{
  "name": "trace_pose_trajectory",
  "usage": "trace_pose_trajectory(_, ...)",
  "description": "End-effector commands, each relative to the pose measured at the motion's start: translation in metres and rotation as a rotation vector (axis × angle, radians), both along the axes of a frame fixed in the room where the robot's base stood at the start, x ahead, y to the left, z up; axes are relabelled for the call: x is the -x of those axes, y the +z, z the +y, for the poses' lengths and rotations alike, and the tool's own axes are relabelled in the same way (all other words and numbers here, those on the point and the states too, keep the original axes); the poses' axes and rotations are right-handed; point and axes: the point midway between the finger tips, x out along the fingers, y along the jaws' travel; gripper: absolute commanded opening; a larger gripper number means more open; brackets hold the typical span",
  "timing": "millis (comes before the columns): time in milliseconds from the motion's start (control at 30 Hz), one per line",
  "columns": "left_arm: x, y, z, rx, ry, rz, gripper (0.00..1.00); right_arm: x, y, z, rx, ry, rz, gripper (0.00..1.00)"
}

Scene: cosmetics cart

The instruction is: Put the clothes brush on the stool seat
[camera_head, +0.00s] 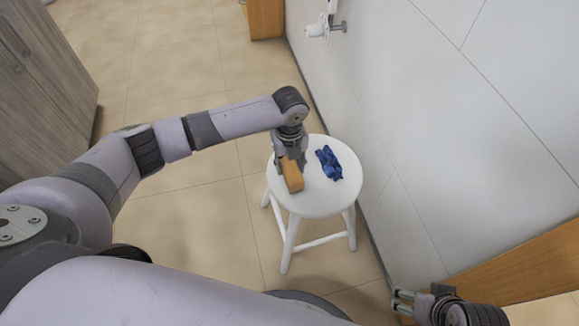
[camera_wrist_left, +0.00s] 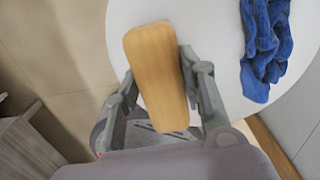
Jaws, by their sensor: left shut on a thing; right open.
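The clothes brush (camera_head: 291,176) has a tan wooden body. My left gripper (camera_head: 285,160) is shut on it, over the left part of the white stool seat (camera_head: 318,200). In the left wrist view the brush (camera_wrist_left: 156,72) lies between the two fingers of my left gripper (camera_wrist_left: 160,100), with the seat (camera_wrist_left: 205,20) behind it. I cannot tell whether the brush touches the seat. Its underside is hidden. My right gripper (camera_head: 403,300) is open and empty at the bottom right, well away from the stool.
A crumpled blue cloth (camera_head: 329,162) lies on the seat, right of the brush; it also shows in the left wrist view (camera_wrist_left: 264,45). A white wall (camera_head: 440,130) stands close on the stool's right. A wooden cabinet (camera_head: 45,80) is at the left. The seat's front part is clear.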

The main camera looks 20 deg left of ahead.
Motion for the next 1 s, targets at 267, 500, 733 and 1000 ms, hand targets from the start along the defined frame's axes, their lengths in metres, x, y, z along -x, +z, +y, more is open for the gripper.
trace_pose_trajectory(267, 0.0000, -0.0090, -0.0004, 0.001, -0.001, -0.001, 0.15, 0.0012, 0.0015, -0.0003, 0.001, 0.000, -0.002, 0.68)
trace_pose_trajectory(500, 0.0002, -0.0124, -0.0003, 0.001, -0.001, 0.001, 0.42, 0.0012, 0.0011, -0.0004, 0.001, 0.000, -0.001, 0.68)
trace_pose_trajectory(733, 0.0002, -0.0123, -0.0002, 0.001, -0.001, 0.001, 0.57, 0.0012, 0.0010, -0.0003, 0.001, 0.000, -0.001, 0.68)
trace_pose_trajectory(1000, 0.0001, -0.0119, -0.0001, 0.000, -0.001, 0.000, 0.57, 0.0012, 0.0009, -0.0003, 0.000, 0.000, -0.002, 0.68)
